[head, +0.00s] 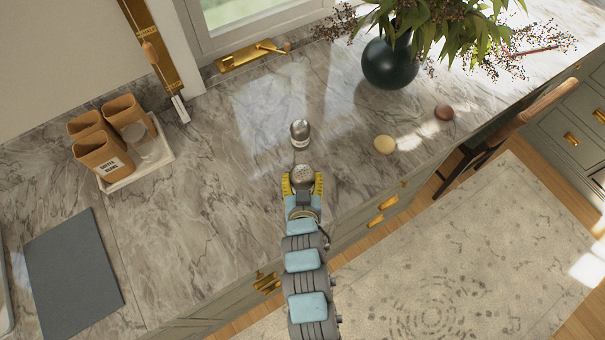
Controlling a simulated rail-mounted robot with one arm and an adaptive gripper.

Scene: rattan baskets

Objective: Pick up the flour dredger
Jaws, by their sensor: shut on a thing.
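The flour dredger (304,174), a metal shaker with a domed, perforated top, is between the yellow fingers of my gripper (302,183). The fingers press on it from both sides, near the front edge of the marble counter. Its lower body is hidden by my gripper, and I cannot tell whether it is lifted or still touches the counter. A second small metal shaker (300,133), with a pale label band, stands just beyond it, apart from my gripper.
A cream round item (384,144) and a brown one (443,112) lie to the right. A dark vase (390,64) with foliage stands at the back. A white tray (165,157) of brown containers and a grey board (73,275) are left. Counter between is clear.

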